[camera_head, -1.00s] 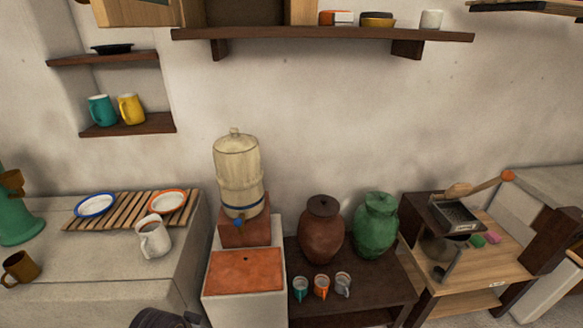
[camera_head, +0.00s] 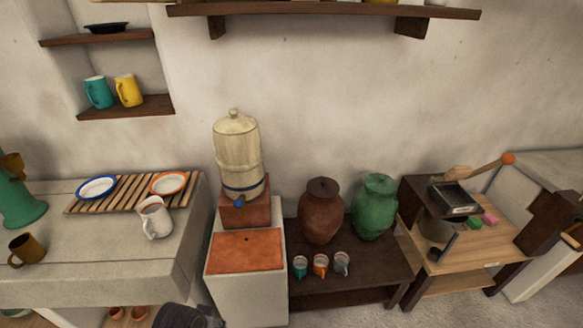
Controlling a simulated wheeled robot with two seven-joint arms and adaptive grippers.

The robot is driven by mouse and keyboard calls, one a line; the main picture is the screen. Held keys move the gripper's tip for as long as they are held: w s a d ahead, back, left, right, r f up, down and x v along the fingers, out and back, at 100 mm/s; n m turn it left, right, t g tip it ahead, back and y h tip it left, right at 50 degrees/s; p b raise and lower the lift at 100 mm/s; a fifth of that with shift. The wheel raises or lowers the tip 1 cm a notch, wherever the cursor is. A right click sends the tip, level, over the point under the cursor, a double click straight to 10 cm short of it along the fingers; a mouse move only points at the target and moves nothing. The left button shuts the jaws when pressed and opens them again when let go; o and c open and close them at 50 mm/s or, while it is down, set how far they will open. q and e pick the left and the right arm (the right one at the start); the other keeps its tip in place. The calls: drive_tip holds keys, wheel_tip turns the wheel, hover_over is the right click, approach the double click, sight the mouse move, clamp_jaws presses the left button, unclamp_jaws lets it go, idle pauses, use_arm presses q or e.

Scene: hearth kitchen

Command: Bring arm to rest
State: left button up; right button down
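Neither of my grippers shows in the head view. A dark rounded part of my arm shows at the bottom edge, left of the middle, in front of the white stand. No gripper fingers are visible on it, and nothing held can be seen.
A grey counter (camera_head: 95,240) at left holds a slatted rack with two plates, a white pitcher (camera_head: 155,219) and a brown mug (camera_head: 26,250). A water dispenser (camera_head: 238,150) stands centrally. A dark low table (camera_head: 350,270) bears two jars and three cups. A wooden table (camera_head: 480,245) stands right.

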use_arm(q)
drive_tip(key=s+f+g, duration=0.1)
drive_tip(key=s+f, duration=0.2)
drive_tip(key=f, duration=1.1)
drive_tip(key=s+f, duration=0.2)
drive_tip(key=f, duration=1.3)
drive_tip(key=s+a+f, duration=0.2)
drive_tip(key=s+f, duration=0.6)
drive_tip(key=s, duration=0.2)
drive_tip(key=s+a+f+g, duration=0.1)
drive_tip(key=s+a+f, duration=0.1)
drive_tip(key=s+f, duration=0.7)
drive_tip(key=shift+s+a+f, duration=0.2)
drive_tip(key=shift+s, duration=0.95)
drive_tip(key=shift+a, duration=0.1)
